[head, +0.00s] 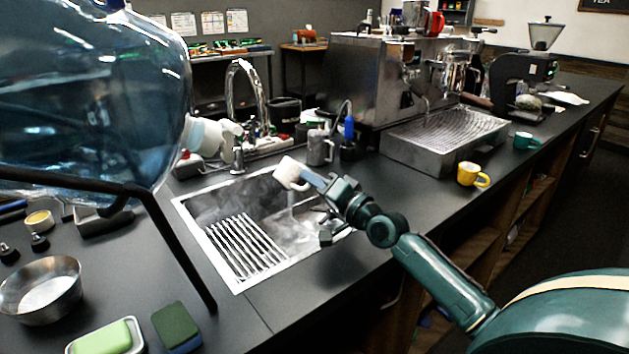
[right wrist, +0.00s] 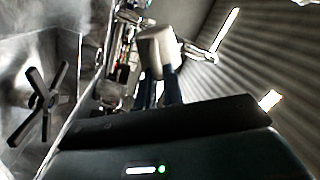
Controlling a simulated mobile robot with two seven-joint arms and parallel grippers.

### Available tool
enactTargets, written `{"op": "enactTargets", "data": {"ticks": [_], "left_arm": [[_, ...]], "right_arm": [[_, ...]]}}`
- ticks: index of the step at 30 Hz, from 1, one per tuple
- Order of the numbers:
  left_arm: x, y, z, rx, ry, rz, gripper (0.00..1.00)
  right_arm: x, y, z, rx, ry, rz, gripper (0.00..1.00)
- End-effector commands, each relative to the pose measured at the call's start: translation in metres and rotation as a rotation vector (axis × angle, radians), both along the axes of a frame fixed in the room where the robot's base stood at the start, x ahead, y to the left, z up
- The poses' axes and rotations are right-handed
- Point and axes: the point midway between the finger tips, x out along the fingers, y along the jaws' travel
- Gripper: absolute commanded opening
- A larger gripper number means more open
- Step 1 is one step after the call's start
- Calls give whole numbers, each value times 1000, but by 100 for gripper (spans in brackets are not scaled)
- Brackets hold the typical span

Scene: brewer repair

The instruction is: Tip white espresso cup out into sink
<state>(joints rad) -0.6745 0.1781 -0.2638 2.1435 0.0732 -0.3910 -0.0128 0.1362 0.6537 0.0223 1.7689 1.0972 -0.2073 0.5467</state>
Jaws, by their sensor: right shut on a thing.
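The white espresso cup (head: 290,173) is held above the steel sink (head: 196,226) in the head view, tilted, its handle toward my gripper. My right gripper (head: 308,181) is shut on the cup and reaches over the sink from the right. The right wrist view shows the cup (right wrist: 157,48) between the tips of my dark fingers (right wrist: 160,78). A pale streak below the cup in the head view may be liquid, but I cannot tell for sure. The inside of the cup is not clear. My left gripper is not in view.
A chrome faucet (head: 262,95) stands behind the sink. A large blue water bottle (head: 90,95) and black stand are at left. The espresso machine (head: 375,80) is behind right. A yellow cup (head: 470,175) and green cup (head: 524,141) stand on the right counter.

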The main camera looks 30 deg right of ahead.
Motion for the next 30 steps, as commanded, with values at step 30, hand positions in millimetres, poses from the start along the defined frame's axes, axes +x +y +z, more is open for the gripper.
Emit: {"op": "enactTargets", "data": {"ticks": [30], "left_arm": [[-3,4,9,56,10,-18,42]], "right_arm": [[-2,25,6,-795,-65,0,0]]}}
